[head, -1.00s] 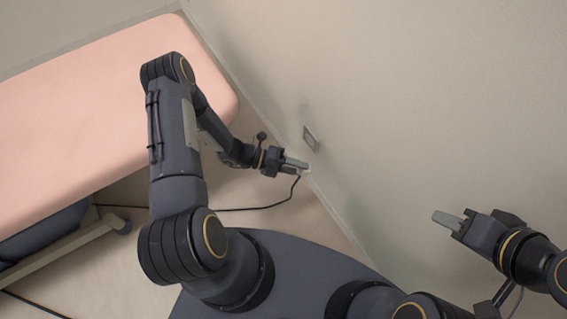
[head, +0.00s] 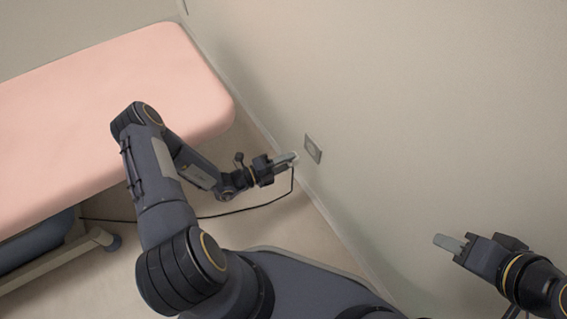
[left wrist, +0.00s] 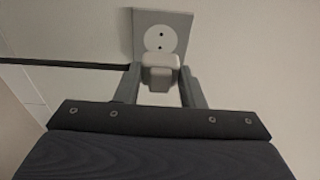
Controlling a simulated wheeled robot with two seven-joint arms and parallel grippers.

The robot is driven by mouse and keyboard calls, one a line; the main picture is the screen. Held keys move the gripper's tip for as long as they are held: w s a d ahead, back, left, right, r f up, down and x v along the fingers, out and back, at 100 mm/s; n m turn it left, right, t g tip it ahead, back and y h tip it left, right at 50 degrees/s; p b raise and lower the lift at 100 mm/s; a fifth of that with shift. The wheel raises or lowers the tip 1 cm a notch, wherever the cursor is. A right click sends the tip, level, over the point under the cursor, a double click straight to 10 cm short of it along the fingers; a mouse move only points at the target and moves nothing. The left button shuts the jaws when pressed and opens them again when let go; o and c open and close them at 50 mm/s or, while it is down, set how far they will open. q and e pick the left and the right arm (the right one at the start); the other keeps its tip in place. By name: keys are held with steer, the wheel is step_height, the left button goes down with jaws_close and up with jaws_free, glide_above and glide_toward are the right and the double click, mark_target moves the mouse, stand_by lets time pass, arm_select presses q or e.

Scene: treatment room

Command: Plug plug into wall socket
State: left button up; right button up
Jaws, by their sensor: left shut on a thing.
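The wall socket (head: 313,149) is a grey plate low on the wall. In the left wrist view the socket (left wrist: 161,36) shows a round white face with two dark holes. My left gripper (head: 287,160) is shut on the white plug (left wrist: 159,73), which sits between its fingers. The plug is just below the socket face in the left wrist view, and in the head view a gap shows between it and the plate. A dark cable (head: 245,209) hangs from the plug. My right gripper (head: 452,243) is at the right, away from the socket; its finger gap cannot be made out.
A pink treatment bed (head: 110,110) stands at the left, with a frame leg and caster (head: 108,240) below. The cable runs across the floor towards the bed. The wall (head: 420,120) fills the right side. The floor by the socket is clear.

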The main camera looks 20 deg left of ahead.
arm_select(q)
steer(key=shift+b+x, duration=0.35)
steer(key=shift+x, duration=1.95)
steer(key=shift+w+a, duration=0.15)
steer(key=shift+w, duration=0.05)
steer(key=shift+w+a, duration=0.1)
steer(key=shift+a, duration=0.05)
steer(key=shift+w+d, duration=0.25)
steer(key=shift+w, duration=0.05)
stand_by(0.5)
steer(key=o, duration=1)
